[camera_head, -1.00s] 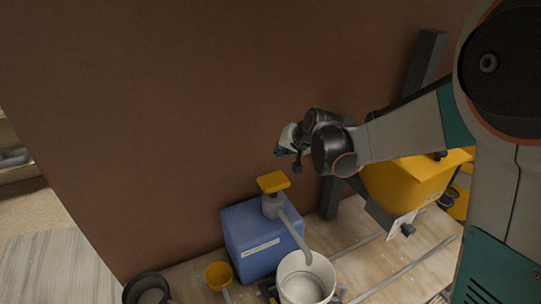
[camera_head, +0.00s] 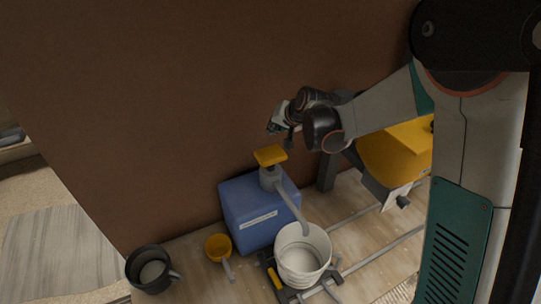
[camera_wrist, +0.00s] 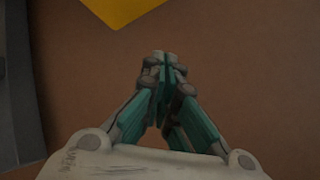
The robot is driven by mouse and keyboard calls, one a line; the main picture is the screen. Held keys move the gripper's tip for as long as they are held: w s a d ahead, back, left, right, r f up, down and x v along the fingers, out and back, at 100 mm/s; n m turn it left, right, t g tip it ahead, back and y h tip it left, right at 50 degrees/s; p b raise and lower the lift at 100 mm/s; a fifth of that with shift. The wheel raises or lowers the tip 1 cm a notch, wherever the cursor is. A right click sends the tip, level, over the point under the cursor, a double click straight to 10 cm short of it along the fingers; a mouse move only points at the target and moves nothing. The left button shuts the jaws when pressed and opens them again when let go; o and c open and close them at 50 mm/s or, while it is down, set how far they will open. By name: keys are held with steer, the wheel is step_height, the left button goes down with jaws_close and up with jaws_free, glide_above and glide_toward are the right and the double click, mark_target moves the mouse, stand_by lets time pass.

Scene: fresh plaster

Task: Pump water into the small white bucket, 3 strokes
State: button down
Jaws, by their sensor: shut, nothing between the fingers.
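The pump has a yellow push top (camera_head: 271,155) on a grey neck and sits on a blue container (camera_head: 258,214) with a white label, left of the bucket. My gripper (camera_head: 273,128) is in the air above the yellow push top, apart from it. In the wrist view my gripper (camera_wrist: 167,60) has its fingertips together with nothing between them. A yellow corner (camera_wrist: 122,8) shows at the top of that view.
A brown wall (camera_head: 150,100) stands behind. A black pot (camera_head: 150,270) and a yellow scoop (camera_head: 217,247) lie left of the blue container. A yellow bin (camera_head: 392,155) on a dark frame stands to the right, with grey rails (camera_head: 380,247) on the floor before it.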

mark_target(274, 154)
step_height(274, 154, down, 7)
steer(key=b, duration=0.4)
steer(key=shift+r, duration=0.15)
stand_by(1.1)
steer(key=shift+f+b, duration=0.4)
steer(key=shift+b, duration=0.1)
steer(key=shift+f+b, duration=1.85)
steer(key=shift+f, duration=0.5)
stand_by(2.2)
steer(key=shift+r, duration=0.1)
steer(key=shift+r+p, duration=1.7)
steer(key=shift+r, duration=1.05)
